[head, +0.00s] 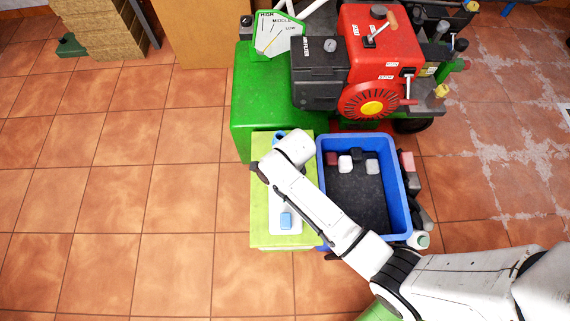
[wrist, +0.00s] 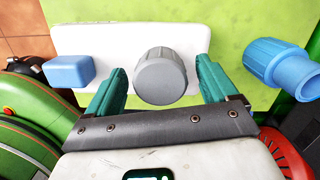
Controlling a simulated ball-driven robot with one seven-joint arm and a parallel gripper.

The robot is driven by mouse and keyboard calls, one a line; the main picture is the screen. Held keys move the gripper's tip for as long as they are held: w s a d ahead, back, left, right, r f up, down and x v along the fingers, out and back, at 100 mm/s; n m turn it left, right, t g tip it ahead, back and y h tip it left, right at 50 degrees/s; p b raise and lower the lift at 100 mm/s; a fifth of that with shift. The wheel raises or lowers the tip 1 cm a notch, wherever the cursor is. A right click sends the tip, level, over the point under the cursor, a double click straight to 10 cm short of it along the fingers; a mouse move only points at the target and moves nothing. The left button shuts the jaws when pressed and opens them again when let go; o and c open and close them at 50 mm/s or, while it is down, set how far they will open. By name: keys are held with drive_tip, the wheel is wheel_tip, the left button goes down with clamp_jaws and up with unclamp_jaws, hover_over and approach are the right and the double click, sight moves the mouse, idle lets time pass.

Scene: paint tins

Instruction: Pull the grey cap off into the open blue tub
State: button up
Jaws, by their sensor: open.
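The grey cap (wrist: 160,76) is a round ribbed knob on a white plate (wrist: 115,45) in the wrist view. My gripper (wrist: 160,82) is open, with one green finger on each side of the cap. Gaps seem to show between fingers and cap; I cannot tell whether either touches. In the head view my arm hides the cap and my fingers. The open blue tub (head: 394,190) stands right of the green-topped stand (head: 259,205), with a dark floor and several small blocks along its far side.
A blue block (wrist: 69,72) sits at the plate's left end, and a blue cylindrical fitting (wrist: 280,66) stands to the right in the wrist view. A red engine (head: 385,60) and a green housing (head: 260,105) stand behind.

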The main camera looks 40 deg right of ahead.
drive_tip(key=shift+r, duration=0.1)
drive_tip(key=c, duration=1.2)
